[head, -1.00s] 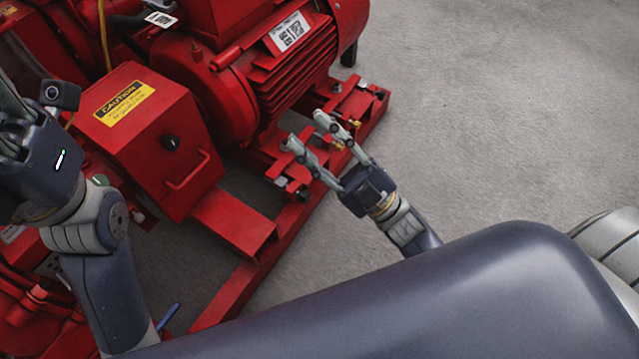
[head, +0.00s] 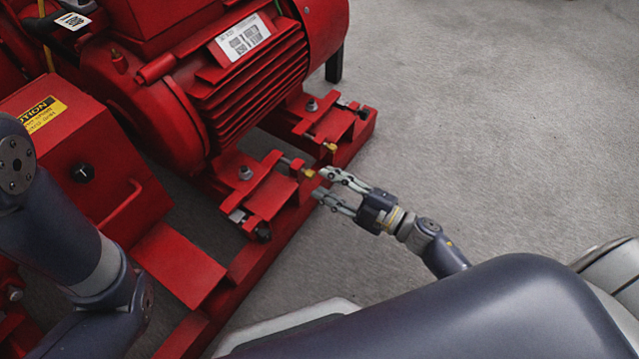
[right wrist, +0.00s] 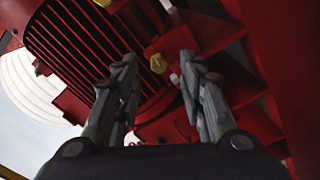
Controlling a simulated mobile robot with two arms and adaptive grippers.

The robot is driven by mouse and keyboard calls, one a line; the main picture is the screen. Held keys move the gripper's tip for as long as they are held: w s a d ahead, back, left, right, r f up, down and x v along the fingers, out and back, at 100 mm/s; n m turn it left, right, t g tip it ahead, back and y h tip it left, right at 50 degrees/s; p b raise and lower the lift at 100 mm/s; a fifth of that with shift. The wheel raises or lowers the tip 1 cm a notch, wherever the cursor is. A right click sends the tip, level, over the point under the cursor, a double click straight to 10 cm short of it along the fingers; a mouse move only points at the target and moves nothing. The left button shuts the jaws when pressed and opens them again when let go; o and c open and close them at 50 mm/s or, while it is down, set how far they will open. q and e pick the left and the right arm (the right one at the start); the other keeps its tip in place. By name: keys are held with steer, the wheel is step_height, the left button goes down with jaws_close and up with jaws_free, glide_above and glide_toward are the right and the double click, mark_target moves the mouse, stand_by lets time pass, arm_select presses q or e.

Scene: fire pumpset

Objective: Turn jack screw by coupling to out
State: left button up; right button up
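Two jack screws with brass-yellow heads stick out from the red motor mounts. The one nearer the coupling guard (head: 309,172) is on the near mount; the other (head: 330,146) is on the far mount. My right gripper (head: 321,182) is open and empty, its fingertips just right of the nearer screw. In the right wrist view a yellow screw head (right wrist: 158,63) shows ahead, between and slightly beyond the two fingertips (right wrist: 158,70). I cannot tell whether a finger touches it. My left arm shows at the left edge of the head view, its gripper out of frame.
The red motor (head: 250,85) stands above the mounts on a red base frame (head: 228,285). The red coupling guard box (head: 75,150), with a caution label and a handle, is at the left. Bare concrete floor (head: 470,120) lies open to the right.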

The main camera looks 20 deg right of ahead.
mark_target(309, 174)
steer(key=shift+b+x, duration=0.35)
steer(key=shift+x, duration=1.1)
jaws_close()
steer(key=shift+n, duration=0.3)
